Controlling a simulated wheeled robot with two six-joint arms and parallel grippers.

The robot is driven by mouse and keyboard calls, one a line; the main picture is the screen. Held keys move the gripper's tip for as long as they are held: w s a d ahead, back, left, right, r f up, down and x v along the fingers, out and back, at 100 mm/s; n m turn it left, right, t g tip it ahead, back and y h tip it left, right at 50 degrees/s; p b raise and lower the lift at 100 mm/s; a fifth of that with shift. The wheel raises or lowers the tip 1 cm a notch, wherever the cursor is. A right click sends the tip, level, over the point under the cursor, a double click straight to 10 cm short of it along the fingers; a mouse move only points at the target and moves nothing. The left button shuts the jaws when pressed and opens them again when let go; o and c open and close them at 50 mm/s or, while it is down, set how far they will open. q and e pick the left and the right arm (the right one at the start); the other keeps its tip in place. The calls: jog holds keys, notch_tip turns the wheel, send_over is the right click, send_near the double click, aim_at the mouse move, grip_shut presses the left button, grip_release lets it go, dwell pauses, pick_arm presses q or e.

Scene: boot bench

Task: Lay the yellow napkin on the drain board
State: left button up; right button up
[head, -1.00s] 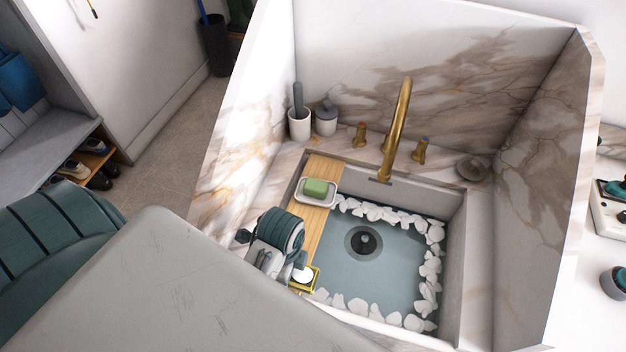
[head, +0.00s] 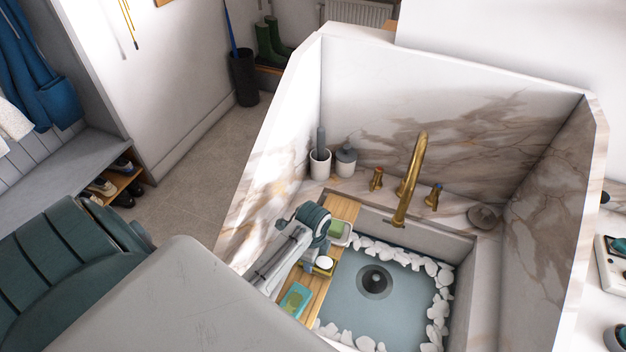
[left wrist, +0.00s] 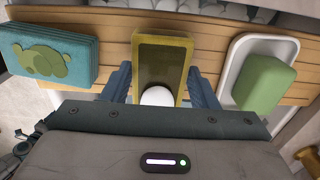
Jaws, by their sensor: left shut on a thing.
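The yellow napkin (head: 321,271) is a flat rectangle with a yellow border, a darker middle and a white round spot near my side. My left gripper (head: 318,262) is shut on it. In the left wrist view the napkin (left wrist: 163,62) lies between the two blue-grey fingers (left wrist: 160,88). It is over the wooden drain board (head: 313,294), which also shows in the left wrist view (left wrist: 112,50). I cannot tell whether the napkin touches the slats. My right gripper is not in view.
A green soap (left wrist: 264,84) in a white dish (left wrist: 239,62) is right of the napkin. A folded teal cloth (left wrist: 52,52) lies left on the board, also in head view (head: 296,299). The sink basin (head: 352,308), edged with white stones, is right of the board; a brass tap (head: 411,180) stands behind.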

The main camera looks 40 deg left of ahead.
pick_arm(q)
jog(key=shift+f, duration=0.55)
jog(key=o, duration=1)
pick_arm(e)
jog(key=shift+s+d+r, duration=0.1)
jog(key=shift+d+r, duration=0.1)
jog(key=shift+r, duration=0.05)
pick_arm(q)
jog(key=shift+r, duration=0.4)
notch_tip(320, 180, up, 8)
jog(key=b, duration=0.3)
notch_tip(320, 180, up, 3)
jog(key=shift+r, duration=0.2)
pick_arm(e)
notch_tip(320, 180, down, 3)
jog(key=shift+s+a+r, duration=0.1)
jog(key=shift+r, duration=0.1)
